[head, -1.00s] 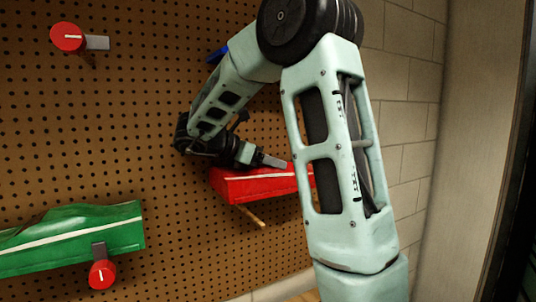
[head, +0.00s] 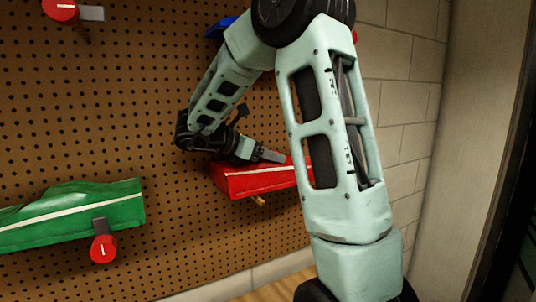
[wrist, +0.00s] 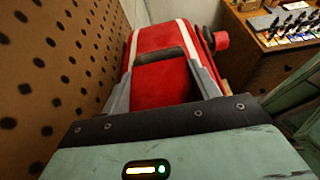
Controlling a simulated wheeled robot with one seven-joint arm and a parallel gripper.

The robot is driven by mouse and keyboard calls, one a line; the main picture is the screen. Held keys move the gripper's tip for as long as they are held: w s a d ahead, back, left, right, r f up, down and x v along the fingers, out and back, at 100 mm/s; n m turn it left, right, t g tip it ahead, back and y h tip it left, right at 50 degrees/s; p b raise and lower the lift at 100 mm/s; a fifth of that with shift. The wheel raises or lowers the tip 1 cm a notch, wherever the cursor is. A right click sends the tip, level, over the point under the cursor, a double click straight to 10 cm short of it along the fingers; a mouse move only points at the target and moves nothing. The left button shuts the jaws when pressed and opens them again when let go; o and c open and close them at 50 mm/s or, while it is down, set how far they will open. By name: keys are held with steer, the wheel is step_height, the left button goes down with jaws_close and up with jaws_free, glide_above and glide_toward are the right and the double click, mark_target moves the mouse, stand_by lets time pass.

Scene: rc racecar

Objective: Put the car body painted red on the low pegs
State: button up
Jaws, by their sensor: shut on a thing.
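The red car body (head: 262,182) with a white stripe is beside the pegboard, right of centre in the head view, partly behind my arm. It fills the middle of the wrist view (wrist: 160,38). My gripper (head: 275,157) is shut on the red body; in the wrist view its two grey fingers (wrist: 158,58) lie along both sides of it. A wooden peg (head: 258,200) pokes out just under the body. I cannot tell whether the body touches it.
A green car body (head: 75,218) hangs at the left, with a red-ended peg (head: 103,248) by it. Another red-ended peg (head: 60,10) is at the upper left. A blue thing (head: 218,27) shows behind my arm. A cabinet with tools (wrist: 275,28) stands right in the wrist view.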

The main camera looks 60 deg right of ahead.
steer(key=shift+f+b, duration=0.5)
steer(key=shift+b, duration=0.2)
steer(key=o, duration=1.2)
steer(key=shift+w+a+r+b, duration=0.1)
steer(key=shift+w+a+b, duration=0.25)
steer(key=shift+a, duration=0.1)
steer(key=shift+b+v, duration=2.4)
steer(key=shift+v, duration=5.75)
steer(key=shift+s+r, duration=0.1)
steer(key=shift+s, duration=0.1)
